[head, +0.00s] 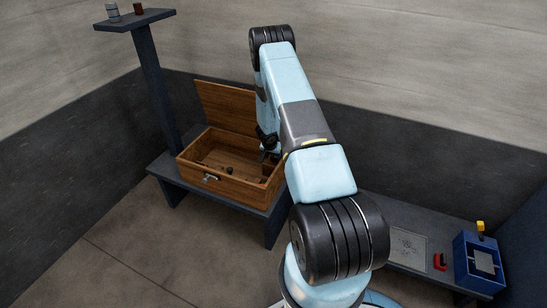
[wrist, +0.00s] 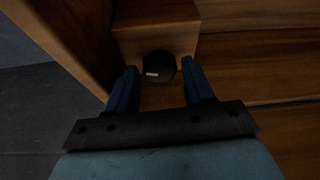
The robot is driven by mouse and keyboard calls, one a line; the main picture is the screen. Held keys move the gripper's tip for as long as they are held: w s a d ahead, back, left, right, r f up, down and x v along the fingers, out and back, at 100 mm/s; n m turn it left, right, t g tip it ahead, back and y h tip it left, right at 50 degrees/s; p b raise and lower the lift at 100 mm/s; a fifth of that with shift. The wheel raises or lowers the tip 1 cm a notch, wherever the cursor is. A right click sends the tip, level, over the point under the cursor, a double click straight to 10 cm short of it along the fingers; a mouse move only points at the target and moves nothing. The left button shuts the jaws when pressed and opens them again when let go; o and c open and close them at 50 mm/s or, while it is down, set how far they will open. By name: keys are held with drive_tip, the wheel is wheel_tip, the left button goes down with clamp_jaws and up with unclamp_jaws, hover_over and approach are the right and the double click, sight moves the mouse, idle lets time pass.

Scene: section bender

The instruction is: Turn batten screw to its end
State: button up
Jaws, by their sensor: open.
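An open wooden chest (head: 230,185) with its lid raised stands on a dark bench. A dark round knob with a pale mark, seemingly the batten screw (wrist: 159,65), sits against a wooden block (wrist: 150,28) inside the chest in the wrist view. My gripper (wrist: 160,75) is open, with its two blue fingers on either side of the knob's near part. I cannot tell whether the fingers touch it. In the head view my gripper (head: 268,152) reaches into the chest's right end, and my arm hides much of that side.
A small dark item (head: 229,169) lies inside the chest, and a metal latch (head: 210,178) is on its front. A post with a small shelf (head: 135,20) stands at left. A blue box (head: 480,262) and a red item (head: 440,261) are on the low bench at right.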

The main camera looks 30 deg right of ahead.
drive_tip(key=shift+w+d+f, duration=0.15)
drive_tip(key=shift+d+f, duration=0.05)
drive_tip(key=shift+f, duration=0.35)
drive_tip(key=shift+c, duration=0.2)
drive_tip(key=c, duration=0.8)
